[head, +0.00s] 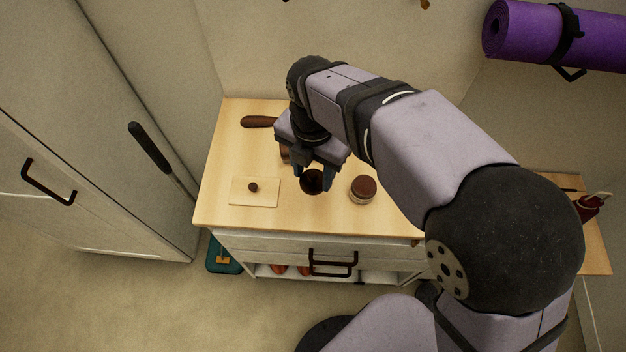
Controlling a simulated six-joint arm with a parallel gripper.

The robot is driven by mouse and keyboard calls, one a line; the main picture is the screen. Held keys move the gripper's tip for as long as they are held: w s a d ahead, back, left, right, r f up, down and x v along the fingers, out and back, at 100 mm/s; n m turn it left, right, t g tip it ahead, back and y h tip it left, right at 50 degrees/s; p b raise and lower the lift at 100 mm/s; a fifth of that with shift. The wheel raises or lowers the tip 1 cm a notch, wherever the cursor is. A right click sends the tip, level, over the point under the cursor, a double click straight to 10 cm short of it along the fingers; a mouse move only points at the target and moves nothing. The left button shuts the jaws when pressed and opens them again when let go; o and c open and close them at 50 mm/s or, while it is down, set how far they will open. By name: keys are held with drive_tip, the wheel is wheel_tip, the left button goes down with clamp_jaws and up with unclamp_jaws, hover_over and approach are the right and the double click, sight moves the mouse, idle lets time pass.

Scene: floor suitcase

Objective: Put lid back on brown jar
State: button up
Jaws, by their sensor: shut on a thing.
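My gripper (312,179) hangs over the wooden counter top, pointing down. Its two fingers stand apart on either side of a dark brown round thing (312,184) and are shut on it. I cannot tell whether this is the brown jar or its lid, or how high it is above the counter. To its right stands a small jar with a reddish-brown top (362,187), apart from the fingers. To the left, a small brown knob (253,187) sits on a pale rectangular board (240,198); whether it is a lid is unclear.
A dark brown handle (258,122) lies at the counter's back left. A brown object (285,155) is mostly hidden behind my gripper. The wooden counter (225,215) has free room at its front. A tall cabinet stands left; a purple rolled mat (545,35) hangs at upper right.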

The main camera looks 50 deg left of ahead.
drive_tip(key=shift+w+r+p, duration=0.15)
drive_tip(key=shift+r+p, duration=0.15)
drive_tip(key=shift+r, duration=0.55)
drive_tip(key=w+d+r+m+p, duration=0.2)
drive_tip(key=w+d+r+p, duration=0.45)
drive_tip(key=p, duration=0.65)
wheel_tip(320, 180, down, 6)
drive_tip(key=w+m+p, duration=0.2)
drive_tip(key=m, duration=0.2)
drive_tip(key=shift+w+r, duration=0.25)
drive_tip(key=shift+w, duration=0.1)
drive_tip(key=shift+d, duration=0.1)
drive_tip(key=shift+f, duration=0.2)
